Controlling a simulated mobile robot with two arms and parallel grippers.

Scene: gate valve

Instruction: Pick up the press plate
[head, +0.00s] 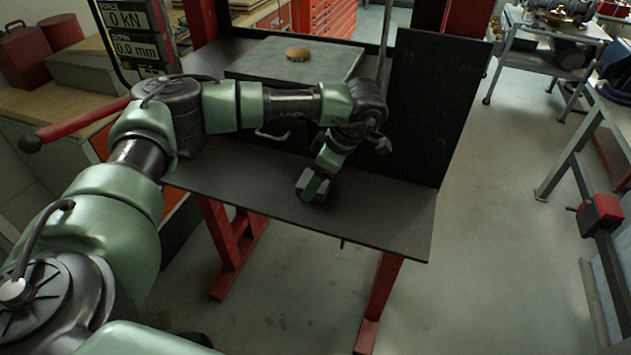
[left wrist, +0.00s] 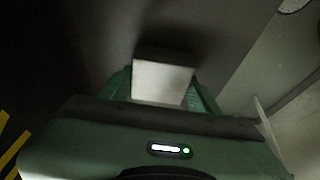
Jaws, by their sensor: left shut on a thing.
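The press plate looks to be a small pale grey block (head: 307,183) at the front of the black press shelf (head: 385,215). My left gripper (head: 318,184) points down over the shelf and is shut on this block. In the left wrist view the block (left wrist: 162,82) sits between the two green fingers of the gripper (left wrist: 162,92). I cannot tell whether its lower side touches the shelf. My right gripper is not in view.
A larger grey slab (head: 258,62) with a brass disc (head: 298,54) lies behind my arm. A black upright panel (head: 430,105) bounds the shelf at right. A red-handled lever (head: 85,124) is at left. Open floor lies right of the press.

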